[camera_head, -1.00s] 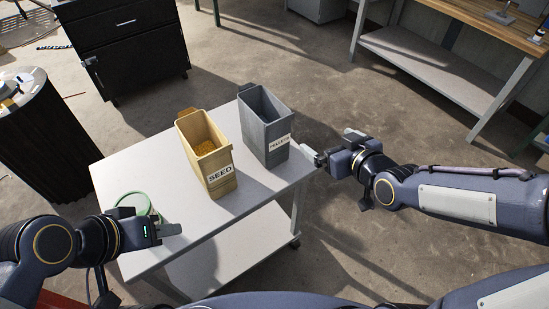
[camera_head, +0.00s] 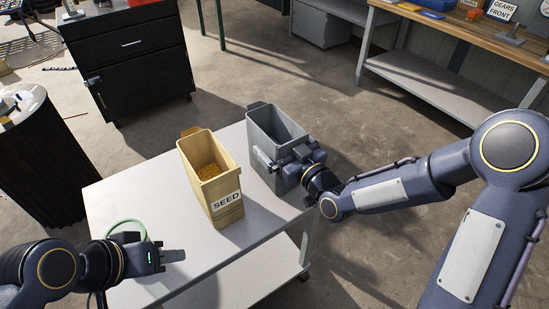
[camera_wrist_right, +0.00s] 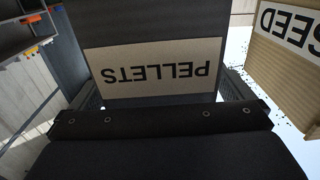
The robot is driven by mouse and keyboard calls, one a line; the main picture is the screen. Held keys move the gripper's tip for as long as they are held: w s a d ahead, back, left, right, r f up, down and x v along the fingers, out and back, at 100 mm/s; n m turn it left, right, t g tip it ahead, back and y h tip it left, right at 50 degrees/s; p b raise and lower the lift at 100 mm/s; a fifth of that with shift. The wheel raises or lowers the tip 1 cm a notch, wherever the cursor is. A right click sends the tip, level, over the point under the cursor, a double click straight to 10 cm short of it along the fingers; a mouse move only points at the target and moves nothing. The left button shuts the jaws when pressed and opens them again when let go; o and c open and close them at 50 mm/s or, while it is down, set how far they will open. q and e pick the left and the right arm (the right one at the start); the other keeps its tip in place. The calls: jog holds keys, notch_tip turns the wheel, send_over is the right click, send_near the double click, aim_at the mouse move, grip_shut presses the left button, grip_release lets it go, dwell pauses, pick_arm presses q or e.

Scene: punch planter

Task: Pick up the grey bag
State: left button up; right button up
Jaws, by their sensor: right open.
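The grey bag (camera_head: 262,122), a tall open-topped grey container, stands upright on the white table. Its PELLETS label (camera_wrist_right: 150,68) shows upside down in the right wrist view. My right gripper (camera_head: 282,158) is open at the bag's labelled front, with one finger toward each side of it. In the right wrist view the fingers (camera_wrist_right: 163,92) show at both sides of the bag's lower part; whether they touch it I cannot tell. My left gripper (camera_head: 172,256) is over the table's near left part, away from the bag; its jaw opening is not clear.
A tan SEED bag (camera_head: 222,190) with yellow grains stands close left of the grey bag. A green loop (camera_head: 128,222) is by my left gripper. The white table (camera_head: 150,190) is bare between. A black drawer cabinet (camera_head: 135,70) and workbench (camera_head: 420,90) stand behind.

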jog(key=shift+w+a, duration=0.25)
jog(key=shift+w, duration=0.1)
jog(key=c, duration=2)
jog(key=shift+r, duration=0.1)
jog(key=shift+c, duration=0.3)
jog(key=shift+r, duration=0.1)
